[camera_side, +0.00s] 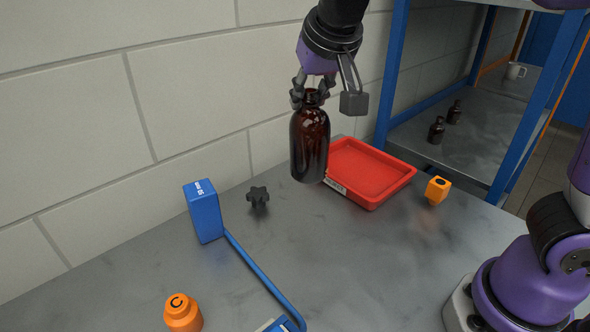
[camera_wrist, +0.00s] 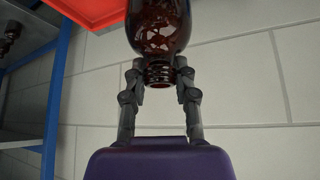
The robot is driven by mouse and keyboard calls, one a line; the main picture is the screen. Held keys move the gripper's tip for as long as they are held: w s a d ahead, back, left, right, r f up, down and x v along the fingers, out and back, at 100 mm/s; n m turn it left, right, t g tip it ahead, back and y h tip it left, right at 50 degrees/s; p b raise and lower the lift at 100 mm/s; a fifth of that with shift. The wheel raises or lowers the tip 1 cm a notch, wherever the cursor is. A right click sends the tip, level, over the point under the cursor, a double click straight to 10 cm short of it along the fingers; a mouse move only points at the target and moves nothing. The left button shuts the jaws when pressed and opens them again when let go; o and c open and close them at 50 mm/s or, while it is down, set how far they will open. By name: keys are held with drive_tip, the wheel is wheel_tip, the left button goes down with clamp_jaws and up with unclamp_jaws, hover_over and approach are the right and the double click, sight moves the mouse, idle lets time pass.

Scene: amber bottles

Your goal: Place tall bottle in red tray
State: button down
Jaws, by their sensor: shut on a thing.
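The tall bottle (camera_side: 309,145) is dark amber and hangs upright in the side view, held by its neck. My gripper (camera_side: 312,97) is shut on the neck from above. In the wrist view my gripper (camera_wrist: 160,78) has one finger on each side of the threaded neck, and the bottle (camera_wrist: 158,28) extends toward the top edge. The red tray (camera_side: 370,172) lies on the table just right of and behind the bottle in the side view; the bottle hides part of its left side. The tray is empty where it shows. Its corner also appears in the wrist view (camera_wrist: 92,10).
A blue box (camera_side: 204,211) with a blue bar (camera_side: 262,272) stands left. A black knob (camera_side: 258,196) lies near the wall. An orange block (camera_side: 437,190) is right of the tray, an orange weight (camera_side: 183,314) at the front. A blue-framed shelf (camera_side: 470,135) holds small bottles (camera_side: 436,130).

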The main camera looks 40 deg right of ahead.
drive_tip(key=w+d+m+g+h, duration=0.2)
drive_tip(key=d+m, duration=0.3)
drive_tip(key=d, duration=0.5)
drive_tip(key=w+d+f, duration=0.1)
drive_tip(key=d+f, duration=0.9)
drive_tip(key=f, duration=0.1)
drive_tip(key=shift+w+d+f, duration=0.15)
drive_tip(key=shift+d+f, duration=0.1)
drive_tip(key=shift+d, duration=0.15)
drive_tip(key=shift+f, duration=0.1)
drive_tip(key=c, duration=0.6)
unclamp_jaws()
drive_tip(key=shift+c, duration=0.2)
